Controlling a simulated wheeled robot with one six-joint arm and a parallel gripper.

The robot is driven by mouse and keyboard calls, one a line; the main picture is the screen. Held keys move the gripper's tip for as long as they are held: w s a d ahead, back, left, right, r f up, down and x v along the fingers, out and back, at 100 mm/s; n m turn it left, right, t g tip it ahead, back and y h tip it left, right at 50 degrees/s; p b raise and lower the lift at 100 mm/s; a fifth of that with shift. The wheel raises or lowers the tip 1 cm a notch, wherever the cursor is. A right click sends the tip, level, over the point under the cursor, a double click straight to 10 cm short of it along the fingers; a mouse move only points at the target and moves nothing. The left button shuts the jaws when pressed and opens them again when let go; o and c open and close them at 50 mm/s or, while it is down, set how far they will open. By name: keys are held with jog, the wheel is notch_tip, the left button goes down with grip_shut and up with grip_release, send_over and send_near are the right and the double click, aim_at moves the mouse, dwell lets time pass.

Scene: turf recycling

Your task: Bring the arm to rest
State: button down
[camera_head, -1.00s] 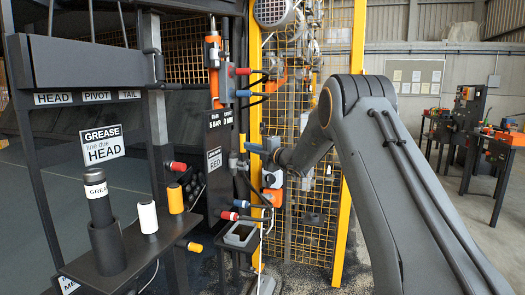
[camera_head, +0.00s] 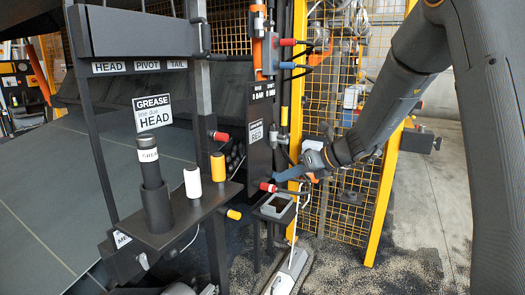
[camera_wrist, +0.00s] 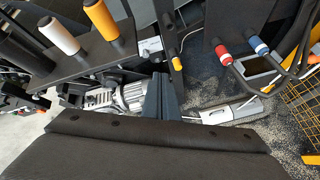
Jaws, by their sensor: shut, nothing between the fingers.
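My arm reaches in from the upper right of the head view. My gripper (camera_head: 288,174), with slim blue-grey fingers, points left in front of the dark labelled post, above the small open grey box. Its fingers are together with nothing seen between them. In the wrist view, the fingers (camera_wrist: 162,97) stand shut in the middle, over a grey motor-like unit (camera_wrist: 122,98) below.
A dark shelf (camera_head: 195,217) at left bears a black grease cartridge in a holder (camera_head: 149,165), a white cylinder (camera_head: 192,182) and a yellow one (camera_head: 218,166). The labelled post (camera_head: 258,140) carries hoses. A yellow-framed mesh guard (camera_head: 382,200) stands behind. Open floor lies at right.

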jog(key=s+d+f+n+g+h, duration=0.2)
jog(key=s+d+n+h, duration=0.1)
jog(key=s+n, duration=0.6)
jog(key=s+d+f+n+g+h+p, duration=0.1)
jog(key=s+d+f+n+g+h, duration=0.1)
jog(key=s+n, duration=0.8)
jog(key=s+d+f+n+g+h+p, duration=0.1)
jog(key=s+d+f+n+h, duration=0.3)
jog(key=s+n, duration=0.6)
jog(key=s+d+g, duration=0.1)
jog(key=s+d, duration=0.1)
jog(key=s, duration=0.3)
jog(key=shift+d+f, duration=0.15)
jog(key=shift+d, duration=0.05)
